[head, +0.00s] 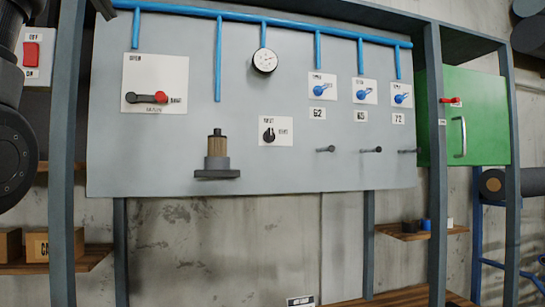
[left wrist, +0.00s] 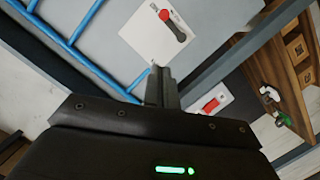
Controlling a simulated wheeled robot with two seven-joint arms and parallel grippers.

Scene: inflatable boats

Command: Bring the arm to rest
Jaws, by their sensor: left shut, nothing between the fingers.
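My left gripper (left wrist: 162,86) shows in the left wrist view with its two fingers together, shut and empty. In that view it is in front of the grey panel, just below the white plate with the red-tipped lever (left wrist: 172,24). A red switch (left wrist: 210,105) appears to the right of the fingers. In the head view dark links of my left arm run down the left edge, and the fingertips cannot be made out there. My right gripper is in neither view.
The grey panel (head: 215,125) carries a lever (head: 146,98), a gauge (head: 264,61), a knob (head: 268,135), a brown cylinder fitting (head: 217,150) and blue valves (head: 319,90). A green cabinet (head: 482,112) stands right. Grey posts (head: 62,150) and a shelf with boxes (head: 92,258) stand left.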

